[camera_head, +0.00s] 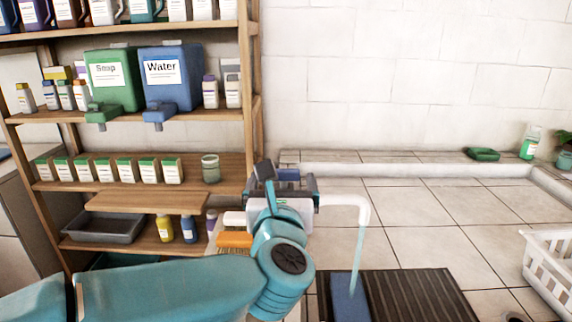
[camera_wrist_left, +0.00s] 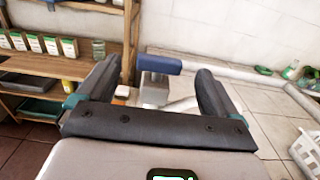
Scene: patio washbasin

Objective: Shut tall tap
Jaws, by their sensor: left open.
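The tall tap (camera_head: 352,203) is white, with a spout that bends over and down. A stream of water (camera_head: 357,258) runs from it onto a blue item below. I see no contact. My left arm hides the tap's base in the head view. My right gripper is not in view.
A wooden shelf (camera_head: 140,202) with bottles, a green soap dispenser (camera_head: 115,80) and a blue water dispenser (camera_head: 172,80) stands on the left. A dark ribbed mat (camera_head: 415,295) lies below the spout. A white basket (camera_head: 548,265) is at the right. Tiled floor between is clear.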

